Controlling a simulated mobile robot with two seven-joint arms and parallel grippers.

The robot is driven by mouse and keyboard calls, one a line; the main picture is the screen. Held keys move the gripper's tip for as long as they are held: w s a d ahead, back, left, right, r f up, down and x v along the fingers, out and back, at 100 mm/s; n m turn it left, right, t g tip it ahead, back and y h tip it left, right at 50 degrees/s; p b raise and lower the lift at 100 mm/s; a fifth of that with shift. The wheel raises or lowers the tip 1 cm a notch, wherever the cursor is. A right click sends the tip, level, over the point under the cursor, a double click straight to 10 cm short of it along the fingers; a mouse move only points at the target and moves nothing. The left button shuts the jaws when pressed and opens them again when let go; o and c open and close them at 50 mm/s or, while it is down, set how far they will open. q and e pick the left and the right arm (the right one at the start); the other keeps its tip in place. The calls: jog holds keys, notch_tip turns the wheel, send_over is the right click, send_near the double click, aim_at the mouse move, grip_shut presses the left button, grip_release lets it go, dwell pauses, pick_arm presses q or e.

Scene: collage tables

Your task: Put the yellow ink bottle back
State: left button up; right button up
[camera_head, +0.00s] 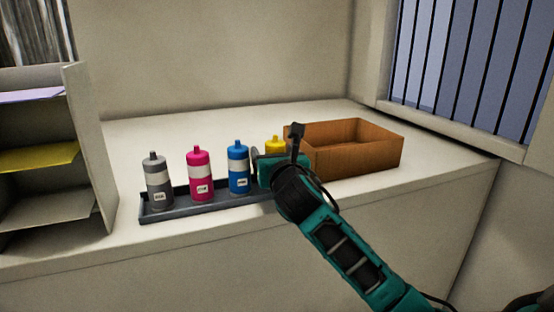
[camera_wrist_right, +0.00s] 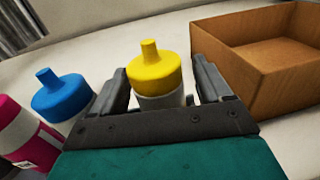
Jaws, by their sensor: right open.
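The yellow ink bottle (camera_head: 275,144) is upright at the right end of a row of bottles; it also shows in the right wrist view (camera_wrist_right: 157,73). My right gripper (camera_head: 276,152) is open, with one finger on each side of the yellow bottle. I see gaps between the bottle and the fingers in the wrist view. The bottle's base is hidden behind the gripper, so I cannot tell if it rests in the dark tray (camera_head: 160,215). The grey (camera_head: 157,182), magenta (camera_head: 200,175) and blue (camera_head: 238,168) bottles stand upright in the tray. My left gripper is out of view.
An open, empty-looking brown box (camera_head: 360,156) stands just right of the yellow bottle and my right gripper. A shelf unit (camera_head: 90,150) with coloured sheets stands at the left. The white table (camera_head: 150,127) is clear behind the bottles. A barred window (camera_head: 470,65) is at right.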

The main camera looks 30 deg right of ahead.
jog(key=v, duration=1.2)
jog(key=shift+p, duration=0.35)
jog(key=shift+a+r, duration=0.1)
jog(key=f+m+g, duration=0.1)
jog(key=f+m, duration=0.1)
jog(key=s+f+m+g, duration=0.1)
jog(key=f+m, duration=0.1)
jog(key=f, duration=0.1)
jog(key=s+a+f+m+g+y, duration=0.1)
jog(key=f+m, duration=0.1)
jog(key=f, duration=0.1)
jog(key=shift+s+a, duration=0.15)
jog(key=shift+s, duration=0.1)
jog(key=s+a+f+m+g+y, duration=0.3)
jog(key=s+a+f+m+g, duration=0.15)
jog(key=s+f+m, duration=0.65)
jog(key=s+a+f+m+g+y, duration=0.35)
jog(key=s+f+m+g, duration=0.35)
jog(key=m, duration=0.5)
jog(key=w+a+f+t+y+p, duration=0.1)
jog(key=w+a+f+t, duration=0.3)
jog(key=w+f+t, duration=0.2)
jog(key=shift+f+t, duration=1.35)
jog(key=shift+f, duration=0.3)
